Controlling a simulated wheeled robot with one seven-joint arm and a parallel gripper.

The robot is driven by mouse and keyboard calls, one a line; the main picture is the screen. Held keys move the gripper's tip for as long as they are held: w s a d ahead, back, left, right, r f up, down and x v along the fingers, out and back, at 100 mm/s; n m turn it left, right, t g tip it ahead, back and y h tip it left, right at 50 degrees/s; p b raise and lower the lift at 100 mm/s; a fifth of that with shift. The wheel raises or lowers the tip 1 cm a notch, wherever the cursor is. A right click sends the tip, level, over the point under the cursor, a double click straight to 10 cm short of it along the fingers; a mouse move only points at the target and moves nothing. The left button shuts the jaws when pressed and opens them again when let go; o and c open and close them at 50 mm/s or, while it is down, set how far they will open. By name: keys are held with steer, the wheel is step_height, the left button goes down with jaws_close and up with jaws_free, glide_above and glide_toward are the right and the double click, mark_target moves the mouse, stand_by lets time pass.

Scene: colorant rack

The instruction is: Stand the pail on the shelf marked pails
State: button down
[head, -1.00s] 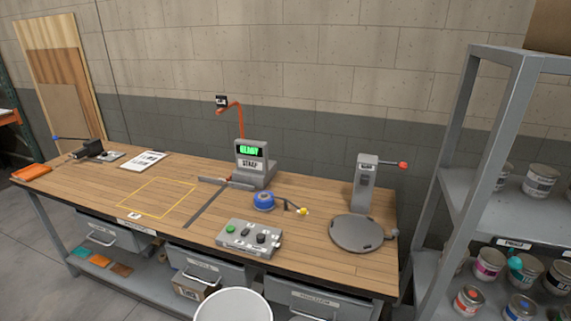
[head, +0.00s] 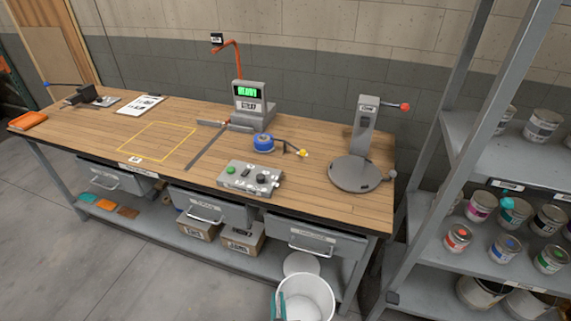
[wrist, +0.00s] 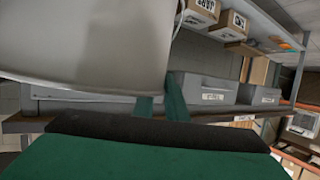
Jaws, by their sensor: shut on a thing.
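The white, open-topped pail (head: 308,292) is at the bottom of the head view, in front of the bench, upright and seemingly empty. Its lower part is cut off by the frame. My gripper (head: 280,306), with teal fingers, is at the pail's left edge. In the wrist view the pail (wrist: 85,45) fills the upper left and my gripper (wrist: 165,104) is shut on its edge. The grey rack (head: 455,150) stands at the right. Its low shelf (head: 420,301) holds large pails (head: 481,291). The shelf labels are too small to read.
The wooden bench (head: 100,125) carries a scale (head: 250,108), a control box (head: 248,178) and a round-plated stand (head: 355,175). A round white lid-like thing (head: 301,263) lies below it. Small paint cans (head: 507,247) fill the rack's middle shelf. Floor is clear at lower left.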

steer(key=shift+m+h, duration=0.4)
steer(key=shift+h, duration=0.1)
steer(key=shift+w+d+f, duration=0.1)
steer(key=shift+d+f, duration=0.55)
steer(key=shift+f, duration=0.25)
steer(key=shift+w+d+f, duration=0.1)
steer(key=shift+d+f, duration=0.5)
steer(key=shift+f, duration=0.25)
